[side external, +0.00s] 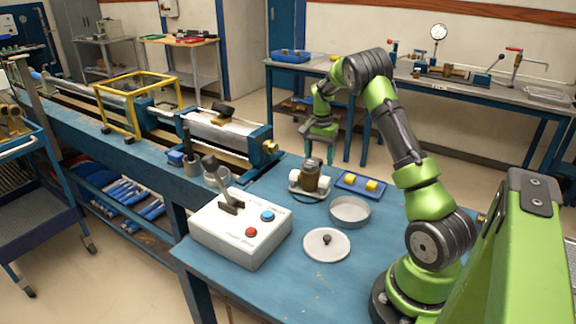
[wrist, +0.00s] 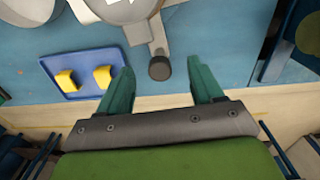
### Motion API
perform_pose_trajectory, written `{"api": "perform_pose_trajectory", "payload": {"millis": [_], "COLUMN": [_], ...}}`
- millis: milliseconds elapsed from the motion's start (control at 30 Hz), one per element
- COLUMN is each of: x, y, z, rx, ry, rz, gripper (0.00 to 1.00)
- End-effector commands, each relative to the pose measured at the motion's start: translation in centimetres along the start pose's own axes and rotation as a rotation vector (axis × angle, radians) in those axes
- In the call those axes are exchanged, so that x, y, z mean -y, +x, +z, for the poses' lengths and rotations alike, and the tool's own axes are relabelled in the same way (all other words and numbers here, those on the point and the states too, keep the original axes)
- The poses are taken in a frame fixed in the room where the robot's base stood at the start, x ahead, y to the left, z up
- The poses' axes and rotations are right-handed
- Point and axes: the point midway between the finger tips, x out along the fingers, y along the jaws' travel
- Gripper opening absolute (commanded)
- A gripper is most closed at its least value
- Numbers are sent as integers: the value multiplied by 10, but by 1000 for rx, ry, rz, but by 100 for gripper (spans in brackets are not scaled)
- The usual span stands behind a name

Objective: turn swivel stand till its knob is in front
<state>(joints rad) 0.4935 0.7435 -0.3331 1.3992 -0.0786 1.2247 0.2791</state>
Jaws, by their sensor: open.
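The swivel stand (side external: 298,184) is a pale base with a dark brown upright part, on the blue table in the side view. In the wrist view its pale grey body (wrist: 128,10) is cut off by the top edge. A short grey arm runs down from it to a dark round knob (wrist: 159,68), on the side towards the table's far edge. I cannot make out the knob clearly in the side view. My gripper (side external: 319,153) is open and points down just behind the stand. In the wrist view the knob shows between the tips of my open gripper (wrist: 161,75), with gaps on both sides; contact is not visible.
A blue tray (side external: 348,188) with two yellow blocks lies beside the stand; it also shows in the wrist view (wrist: 53,62). A round grey dish (side external: 350,211), a white lid (side external: 327,245) and a switch box (side external: 240,234) stand nearer. The table edge is close behind.

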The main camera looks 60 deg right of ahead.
Motion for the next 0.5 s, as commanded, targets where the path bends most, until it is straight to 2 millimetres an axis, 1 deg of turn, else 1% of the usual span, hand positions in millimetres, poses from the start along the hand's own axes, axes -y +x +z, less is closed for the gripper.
{"api": "perform_pose_trajectory", "payload": {"millis": [500], "x": [-12], "y": [0], "z": [0], "rx": [0], "ry": [1], "rz": [0], "gripper": [66]}}
